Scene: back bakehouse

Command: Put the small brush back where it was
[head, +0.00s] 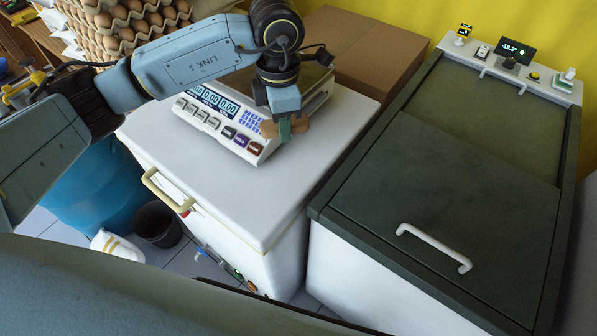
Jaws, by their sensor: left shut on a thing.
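My left gripper (285,127) points down at the front right corner of the white kitchen scale. It is shut on a small brown thing, which looks like the small brush (301,124). Brown parts of it stick out on both sides of the fingers. Its middle is hidden by the gripper, and its bristles cannot be made out. I cannot tell whether the brush touches the scale or is held just above it. My right gripper is out of view.
The scale (215,128) stands on a white chest (200,170) with a pale handle. A cardboard box (365,50) is behind it. A dark-lidded chest freezer (450,180) stands right. Egg trays (110,45) are at back left. The white lid's front is clear.

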